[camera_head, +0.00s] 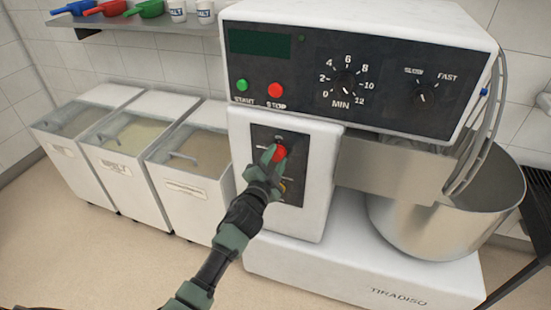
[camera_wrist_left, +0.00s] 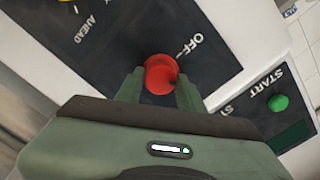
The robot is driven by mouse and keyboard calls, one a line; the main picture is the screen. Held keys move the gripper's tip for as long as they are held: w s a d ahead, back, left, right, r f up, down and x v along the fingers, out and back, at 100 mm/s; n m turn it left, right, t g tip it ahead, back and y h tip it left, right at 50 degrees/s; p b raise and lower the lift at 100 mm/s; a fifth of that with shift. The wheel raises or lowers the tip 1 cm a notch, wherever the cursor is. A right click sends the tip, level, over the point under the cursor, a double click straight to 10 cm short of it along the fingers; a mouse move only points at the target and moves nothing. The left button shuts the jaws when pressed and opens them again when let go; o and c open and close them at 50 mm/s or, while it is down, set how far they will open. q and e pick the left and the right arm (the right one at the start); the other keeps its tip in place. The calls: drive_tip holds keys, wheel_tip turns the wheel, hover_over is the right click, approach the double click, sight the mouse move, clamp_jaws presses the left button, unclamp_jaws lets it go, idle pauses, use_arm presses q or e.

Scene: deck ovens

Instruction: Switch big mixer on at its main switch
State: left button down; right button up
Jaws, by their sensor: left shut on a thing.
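The big mixer (camera_head: 372,277) stands at centre right in the head view, white with a dark upper control panel and a steel bowl. Its main switch is a red knob (camera_head: 280,152) on the dark plate (camera_head: 292,190) on the mixer's front, below the START and STOP buttons. The knob (camera_wrist_left: 160,74) is also in the left wrist view, with "OFF" printed beside it. My left gripper (camera_head: 272,156) is at the knob, its two fingers (camera_wrist_left: 158,88) on either side, shut on it. The fingers partly cover the plate in the head view. My right gripper is not in view.
The green START button (camera_head: 242,85) and red STOP button (camera_head: 275,90) sit above the switch. Several lidded ingredient bins (camera_head: 130,185) stand to the left, under a shelf (camera_head: 130,22) with scoops. The steel bowl (camera_head: 440,225) and wire guard are at right.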

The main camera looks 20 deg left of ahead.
use_arm(q)
drive_tip(key=m, duration=0.3)
drive_tip(key=shift+f+m, duration=0.1)
drive_tip(key=shift+m, duration=2.1)
drive_tip(key=c, duration=0.9)
unclamp_jaws()
drive_tip(key=s, duration=0.7)
drive_tip(key=shift+s+a, duration=0.15)
drive_tip(key=shift+s, duration=0.25)
